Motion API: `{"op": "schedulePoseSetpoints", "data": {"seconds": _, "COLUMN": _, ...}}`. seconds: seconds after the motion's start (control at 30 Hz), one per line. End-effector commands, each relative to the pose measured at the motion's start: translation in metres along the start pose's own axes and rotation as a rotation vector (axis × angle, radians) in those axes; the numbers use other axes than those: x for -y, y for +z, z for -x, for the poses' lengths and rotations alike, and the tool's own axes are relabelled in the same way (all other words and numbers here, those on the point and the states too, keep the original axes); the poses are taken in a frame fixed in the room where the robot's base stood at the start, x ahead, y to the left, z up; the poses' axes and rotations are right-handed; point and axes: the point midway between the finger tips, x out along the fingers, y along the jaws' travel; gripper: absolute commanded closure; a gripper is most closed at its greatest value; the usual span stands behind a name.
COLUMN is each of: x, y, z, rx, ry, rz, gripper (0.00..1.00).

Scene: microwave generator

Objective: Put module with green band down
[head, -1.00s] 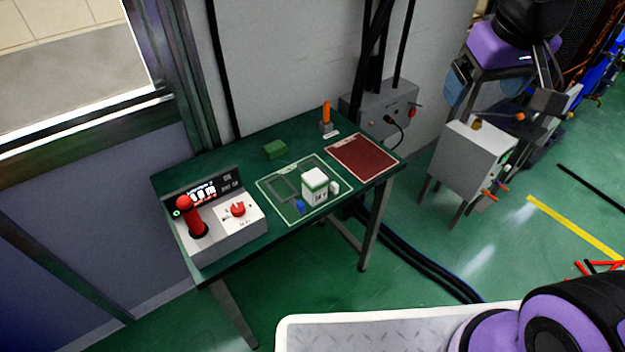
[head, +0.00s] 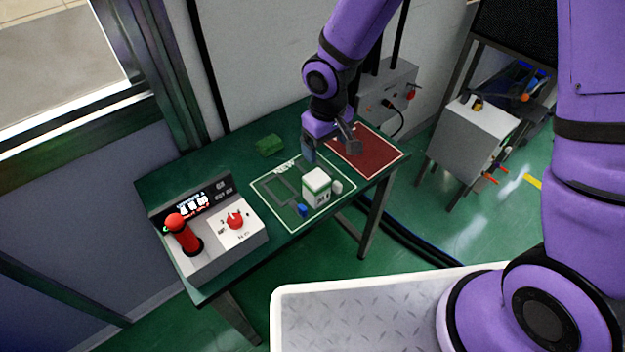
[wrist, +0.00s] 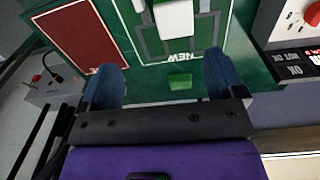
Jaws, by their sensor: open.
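The module with the green band (head: 316,188) is a white box standing upright on the outlined "NEW" area (head: 262,190) of the green table. Its white body also shows at the top of the wrist view (wrist: 175,20). My gripper (head: 330,149) is above the back of the table, behind the module and apart from it. In the wrist view its blue fingers (wrist: 162,66) are spread with nothing between them.
A red mat (head: 375,158) lies at the table's right end. A small green block (head: 269,145) lies behind the outlined area. A small blue piece (head: 302,210) is beside the module. A control box with a red lever (head: 180,232) stands at the left.

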Motion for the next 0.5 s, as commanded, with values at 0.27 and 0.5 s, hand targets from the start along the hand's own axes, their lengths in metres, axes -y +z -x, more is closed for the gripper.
{"op": "schedulePoseSetpoints", "data": {"seconds": 0.27, "x": 0.023, "y": -0.003, "z": -0.036, "rx": 0.027, "ry": -0.033, "rz": 0.037, "gripper": 0.12}}
{"op": "schedulePoseSetpoints", "data": {"seconds": 0.5, "x": 0.024, "y": -0.001, "z": -0.068, "rx": 0.029, "ry": -0.033, "rz": 0.037, "gripper": 0.12}}
